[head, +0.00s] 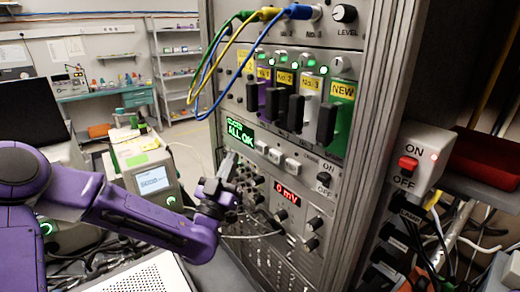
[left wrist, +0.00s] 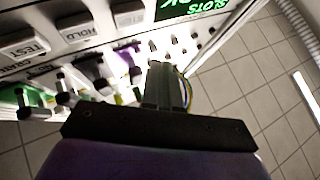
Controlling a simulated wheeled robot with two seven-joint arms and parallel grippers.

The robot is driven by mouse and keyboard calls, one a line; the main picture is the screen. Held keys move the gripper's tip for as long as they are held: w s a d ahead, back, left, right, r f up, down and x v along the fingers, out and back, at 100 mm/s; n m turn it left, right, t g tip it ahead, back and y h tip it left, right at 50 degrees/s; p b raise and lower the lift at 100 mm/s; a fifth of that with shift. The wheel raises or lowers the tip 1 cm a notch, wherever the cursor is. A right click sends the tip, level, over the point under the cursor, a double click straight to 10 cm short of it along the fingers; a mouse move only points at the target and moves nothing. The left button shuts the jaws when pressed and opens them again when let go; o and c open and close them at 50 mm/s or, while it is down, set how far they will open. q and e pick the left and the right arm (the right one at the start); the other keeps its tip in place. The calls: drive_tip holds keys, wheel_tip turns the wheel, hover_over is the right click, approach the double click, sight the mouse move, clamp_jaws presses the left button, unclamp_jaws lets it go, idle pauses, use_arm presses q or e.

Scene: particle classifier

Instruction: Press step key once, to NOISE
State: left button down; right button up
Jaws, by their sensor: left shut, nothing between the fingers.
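A row of white keys sits on the rack panel, right of the green display (head: 240,132), which reads ALL OK. The key nearest the display (head: 261,147) also shows at the top of the left wrist view (left wrist: 128,12); its label is not readable. The other two keys are the HOLD key (left wrist: 77,25) and the TEST key (left wrist: 22,42). My left gripper (head: 229,163) is shut and empty, just below the display and left of the keys. Its closed fingers (left wrist: 160,72) appear apart from the keys. My right gripper is out of view.
Coloured cables (head: 238,40) hang over the upper rack. Modules with black handles (head: 327,122) stick out above the keys. Knobs (head: 281,215) and a red 0 mV readout (head: 287,194) lie below. A red ON/OFF switch (head: 408,163) is at the right.

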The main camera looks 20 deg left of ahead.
sight(261, 148)
use_arm(q)
drive_tip(key=w+d, duration=0.1)
drive_tip(key=w, duration=0.1)
drive_tip(key=w+d+b, duration=0.1)
drive_tip(key=shift+w+d+r, duration=0.2)
drive_tip(key=shift+w+d, duration=0.1)
drive_tip(key=shift+w, duration=0.05)
idle(1.8)
drive_tip(key=shift+w+d+b, duration=0.25)
drive_tip(key=shift+w+b, duration=0.1)
drive_tip(key=shift+w, duration=0.05)
